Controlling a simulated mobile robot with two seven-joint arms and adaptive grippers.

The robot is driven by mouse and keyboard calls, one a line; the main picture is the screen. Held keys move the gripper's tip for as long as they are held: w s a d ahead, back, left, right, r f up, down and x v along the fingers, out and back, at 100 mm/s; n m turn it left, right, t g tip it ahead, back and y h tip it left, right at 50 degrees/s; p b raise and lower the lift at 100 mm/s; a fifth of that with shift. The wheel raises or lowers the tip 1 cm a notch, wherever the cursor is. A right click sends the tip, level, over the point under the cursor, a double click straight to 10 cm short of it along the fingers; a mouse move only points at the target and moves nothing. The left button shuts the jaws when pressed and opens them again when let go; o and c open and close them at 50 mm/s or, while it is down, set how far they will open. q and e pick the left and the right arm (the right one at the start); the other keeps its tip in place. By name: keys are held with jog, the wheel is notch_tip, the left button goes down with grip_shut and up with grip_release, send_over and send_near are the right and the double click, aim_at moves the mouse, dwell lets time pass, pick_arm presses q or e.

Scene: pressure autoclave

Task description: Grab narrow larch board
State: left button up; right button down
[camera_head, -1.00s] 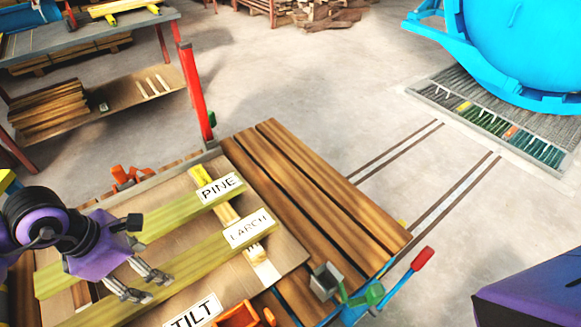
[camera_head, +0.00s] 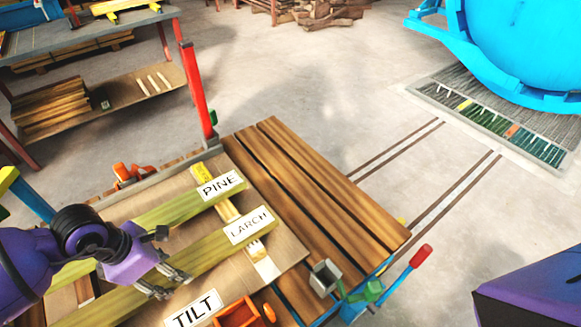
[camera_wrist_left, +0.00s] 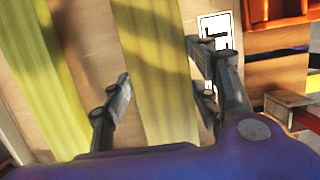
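The larch board (camera_head: 210,259) is a narrow yellow-green board with a LARCH label (camera_head: 249,226) near its right end. It lies on a plywood panel (camera_head: 287,249). It also shows in the left wrist view (camera_wrist_left: 155,85), running between my fingers. My left gripper (camera_head: 164,283) is open and comes in from the left over the larch board; in the left wrist view its fingers (camera_wrist_left: 160,103) stand apart on either side of it. Whether they touch it I cannot tell. My right gripper is not in view; only part of my right arm shows at the lower right.
A similar board with a PINE label (camera_head: 221,185) lies parallel behind. A TILT sign (camera_head: 195,310) and an orange bracket (camera_head: 243,314) are in front. A red post (camera_head: 200,98) stands at the back. A grey cup-like fitting (camera_head: 326,276) is to the right.

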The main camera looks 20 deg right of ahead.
pick_arm(q)
jog(key=c, duration=0.8)
jog(key=shift+r, duration=0.1)
jog(key=shift+c, duration=0.6)
